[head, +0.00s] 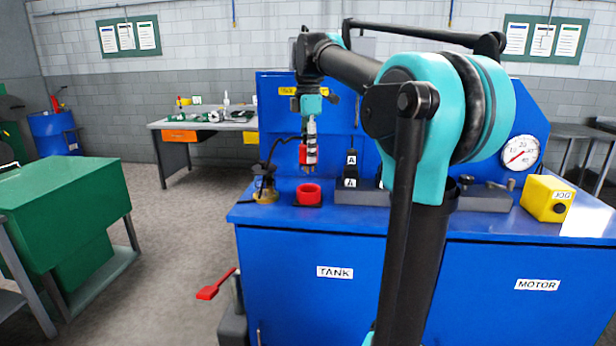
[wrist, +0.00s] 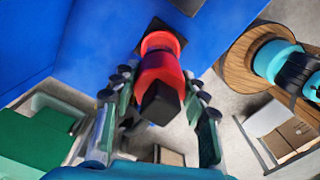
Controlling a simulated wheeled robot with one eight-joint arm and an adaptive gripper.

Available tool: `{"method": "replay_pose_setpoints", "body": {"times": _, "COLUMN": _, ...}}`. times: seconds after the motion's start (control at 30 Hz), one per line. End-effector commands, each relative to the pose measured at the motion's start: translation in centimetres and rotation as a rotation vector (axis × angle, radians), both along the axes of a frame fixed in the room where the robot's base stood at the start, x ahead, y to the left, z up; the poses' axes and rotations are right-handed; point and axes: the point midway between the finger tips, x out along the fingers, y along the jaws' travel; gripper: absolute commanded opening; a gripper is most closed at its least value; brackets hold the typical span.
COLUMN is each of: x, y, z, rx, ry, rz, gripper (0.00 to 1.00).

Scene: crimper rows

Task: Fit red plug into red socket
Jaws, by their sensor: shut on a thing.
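The red plug (head: 303,153) hangs upright below my gripper (head: 310,138) in the head view. My gripper is shut on it. The red socket (head: 308,194) is a round red ring on the blue bench top. The plug is above the socket, with a gap between them. In the wrist view my gripper's fingers (wrist: 160,82) stand on both sides of the red plug (wrist: 165,72), which has a dark block at its near end. Another red band shows beyond it; I cannot tell whether it is the socket. The plug's tip is hidden there.
The blue bench (head: 340,215) carries a small dark fitting with a yellow base (head: 265,190) left of the socket, and a black cable rises from it. A yellow box (head: 547,198) and a gauge (head: 520,153) are farther right.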

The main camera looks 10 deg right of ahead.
Motion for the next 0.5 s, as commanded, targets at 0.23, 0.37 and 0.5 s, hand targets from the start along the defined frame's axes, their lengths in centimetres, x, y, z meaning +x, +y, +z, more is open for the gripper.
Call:
{"method": "replay_pose_setpoints", "body": {"times": 0.23, "x": 0.0, "y": 0.0, "z": -3.5, "rx": 0.000, "ry": 0.000, "rz": 0.000, "gripper": 0.05}}
{"method": "replay_pose_setpoints", "body": {"times": 0.37, "x": 0.0, "y": 0.0, "z": -4.2, "rx": 0.000, "ry": 0.000, "rz": 0.000, "gripper": 0.05}}
{"method": "replay_pose_setpoints", "body": {"times": 0.5, "x": 0.0, "y": 0.0, "z": -5.8, "rx": 0.000, "ry": 0.000, "rz": 0.000, "gripper": 0.05}}
